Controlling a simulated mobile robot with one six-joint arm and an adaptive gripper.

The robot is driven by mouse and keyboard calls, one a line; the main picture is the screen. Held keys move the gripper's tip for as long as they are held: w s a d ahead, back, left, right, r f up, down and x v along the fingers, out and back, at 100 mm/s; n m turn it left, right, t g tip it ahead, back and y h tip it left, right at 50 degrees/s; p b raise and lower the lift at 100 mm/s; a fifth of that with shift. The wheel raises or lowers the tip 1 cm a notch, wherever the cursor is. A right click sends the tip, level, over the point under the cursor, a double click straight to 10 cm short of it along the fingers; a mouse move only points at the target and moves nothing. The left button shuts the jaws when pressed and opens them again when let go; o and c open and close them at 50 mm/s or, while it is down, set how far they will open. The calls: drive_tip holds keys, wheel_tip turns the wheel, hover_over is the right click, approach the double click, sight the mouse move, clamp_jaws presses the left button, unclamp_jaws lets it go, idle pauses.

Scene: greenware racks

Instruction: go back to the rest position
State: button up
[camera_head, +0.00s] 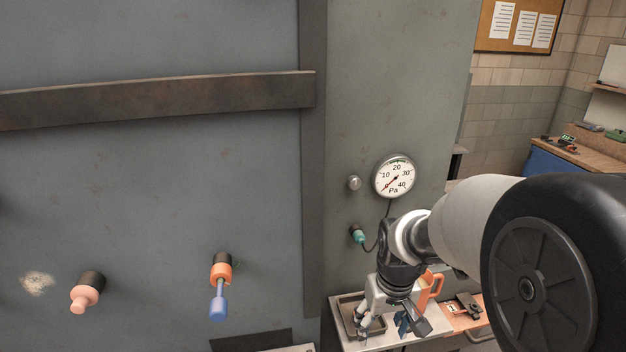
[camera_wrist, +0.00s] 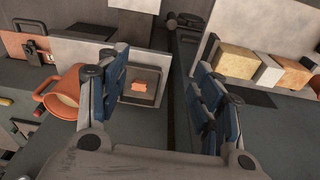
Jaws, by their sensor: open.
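My gripper (camera_head: 384,322) hangs pointing down in front of the grey cabinet (camera_head: 395,95), above the small shelf (camera_head: 345,345) at its foot. In the wrist view my gripper (camera_wrist: 163,80) has its two blue-padded fingers well apart, with nothing between them. Beyond the left finger, an orange piece (camera_wrist: 146,86) lies in a dark-rimmed tray (camera_wrist: 142,101). An orange mug (camera_wrist: 64,94) stands left of that finger; the mug (camera_head: 431,287) also shows just right of my gripper in the head view.
A round dial gauge (camera_head: 394,177) with a cable sits on the cabinet above my wrist. Several blocks (camera_wrist: 236,61) sit on a shelf at right.

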drive_tip(key=s+r+t, duration=0.1)
drive_tip(key=s+r, duration=0.4)
drive_tip(key=s, duration=0.5)
drive_tip(key=s+r+m+t+b, duration=0.1)
drive_tip(key=s+r+t, duration=0.1)
drive_tip(key=s+r, duration=0.4)
drive_tip(key=s, duration=0.4)
drive_tip(key=shift+s+m, duration=0.2)
drive_tip(key=shift+m, duration=0.1)
drive_tip(key=shift+d, duration=0.1)
drive_tip(key=shift+c, duration=0.5)
